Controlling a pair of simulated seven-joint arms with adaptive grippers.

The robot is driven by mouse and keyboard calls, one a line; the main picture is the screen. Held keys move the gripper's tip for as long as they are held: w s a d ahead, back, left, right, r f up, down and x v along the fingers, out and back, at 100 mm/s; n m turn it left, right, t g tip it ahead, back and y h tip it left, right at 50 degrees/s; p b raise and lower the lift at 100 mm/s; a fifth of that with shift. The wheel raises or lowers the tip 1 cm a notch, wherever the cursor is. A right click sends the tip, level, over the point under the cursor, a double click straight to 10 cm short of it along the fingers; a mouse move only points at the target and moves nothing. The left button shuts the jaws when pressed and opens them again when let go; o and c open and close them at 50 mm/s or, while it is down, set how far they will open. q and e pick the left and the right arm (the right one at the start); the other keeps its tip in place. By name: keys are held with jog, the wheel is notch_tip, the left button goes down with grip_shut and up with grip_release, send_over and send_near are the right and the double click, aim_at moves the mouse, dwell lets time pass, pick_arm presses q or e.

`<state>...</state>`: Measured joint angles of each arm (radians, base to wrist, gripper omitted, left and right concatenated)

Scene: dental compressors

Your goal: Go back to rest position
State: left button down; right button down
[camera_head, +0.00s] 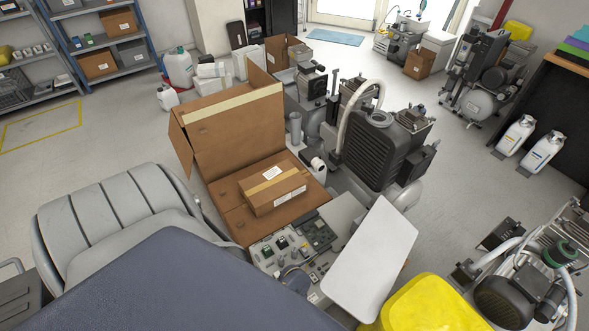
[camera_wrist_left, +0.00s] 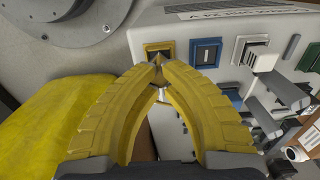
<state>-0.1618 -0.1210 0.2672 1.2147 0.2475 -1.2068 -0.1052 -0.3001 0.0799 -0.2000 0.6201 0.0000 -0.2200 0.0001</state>
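In the left wrist view my left gripper (camera_wrist_left: 159,76) has two curved yellow fingers whose tips meet, with no object visible between them. The tips are in front of a pale control panel (camera_wrist_left: 222,28) with a yellow-framed switch (camera_wrist_left: 160,48), a blue switch (camera_wrist_left: 206,52) and a white rocker (camera_wrist_left: 257,58). I cannot tell whether the tips touch the panel. Neither gripper can be made out in the head view. My right gripper is not seen.
In the head view, a cardboard box (camera_head: 272,187), circuit boards (camera_head: 318,234), a white panel (camera_head: 372,258) and a yellow object (camera_head: 425,308) crowd the near middle. Compressors (camera_head: 385,150) stand behind. Grey floor (camera_head: 105,135) is open at left.

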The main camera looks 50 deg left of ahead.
pick_arm(q)
jog(key=shift+f, duration=0.15)
jog(key=shift+r, duration=3.5)
